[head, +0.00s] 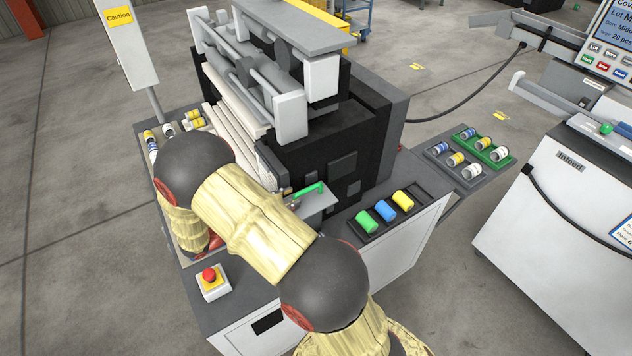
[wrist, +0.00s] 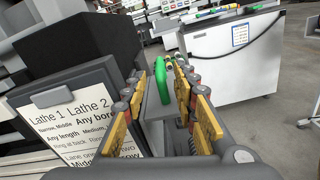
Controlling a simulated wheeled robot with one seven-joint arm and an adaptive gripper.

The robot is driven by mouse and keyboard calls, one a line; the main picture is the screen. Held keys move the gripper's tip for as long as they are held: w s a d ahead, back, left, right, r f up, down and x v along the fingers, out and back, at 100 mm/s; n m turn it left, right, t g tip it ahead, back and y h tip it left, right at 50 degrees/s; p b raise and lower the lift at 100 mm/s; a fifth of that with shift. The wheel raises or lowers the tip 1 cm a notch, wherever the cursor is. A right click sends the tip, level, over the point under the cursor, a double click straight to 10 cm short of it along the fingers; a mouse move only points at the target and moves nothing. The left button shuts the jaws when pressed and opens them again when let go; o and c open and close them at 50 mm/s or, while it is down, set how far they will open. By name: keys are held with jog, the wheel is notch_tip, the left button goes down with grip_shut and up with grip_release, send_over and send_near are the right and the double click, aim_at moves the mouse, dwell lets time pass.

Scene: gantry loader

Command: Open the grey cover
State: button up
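The grey cover (head: 318,204) is a small light-grey panel at the front of the black machine block in the head view, partly hidden by my arm. A bright green bar handle (head: 309,189) is on it. In the wrist view the green handle (wrist: 161,84) stands between and beyond my fingers, with the grey cover (wrist: 160,128) below it. My gripper (wrist: 158,78) is open, its yellow-padded fingers wide apart on either side of the handle. I cannot tell whether either finger touches it. My arm hides most of the gripper in the head view.
A tray of green, blue and yellow cylinders (head: 385,212) lies right of the cover. A red stop button (head: 210,275) is at the front left. The black machine block (head: 335,130) rises behind. A printed lathe sign (wrist: 85,125) stands left of my fingers. The white Infeed cabinet (head: 560,200) is at right.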

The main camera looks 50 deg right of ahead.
aim_at(317, 185)
jog(key=x, duration=0.8)
jog(key=shift+d+p, duration=0.25)
jog(key=shift+p, duration=0.1)
jog(key=shift+c, duration=1.3)
grip_shut()
